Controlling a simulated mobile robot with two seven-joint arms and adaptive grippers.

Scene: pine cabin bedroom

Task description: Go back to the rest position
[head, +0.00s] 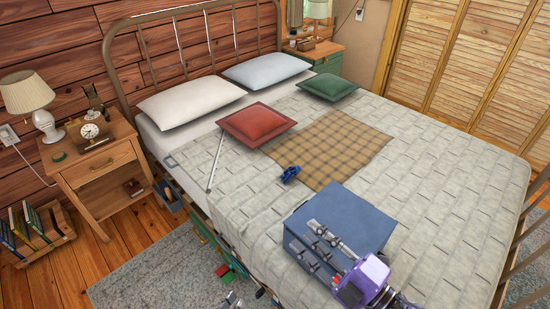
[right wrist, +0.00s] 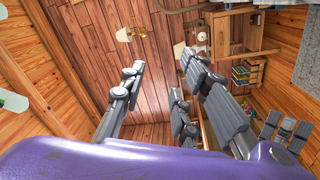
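My right gripper (head: 319,247) is in front of the blue box on the bed, as the head view sees it. I cannot tell whether it touches the box. Its fingers are spread with nothing between them, also in the right wrist view (right wrist: 160,95). My left gripper (head: 232,301) shows only as grey tips at the bottom edge of the head view. It appears more fully at the lower right of the right wrist view (right wrist: 286,128), with its fingers apart and nothing seen between them.
The blue box (head: 345,212) stands on the bed (head: 440,190). A small blue object (head: 290,174), a plaid blanket (head: 335,148) and a red cushion (head: 256,125) lie beyond it. A nightstand (head: 97,170) and book crate (head: 40,238) stand left. A rug (head: 160,275) lies beside the bed.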

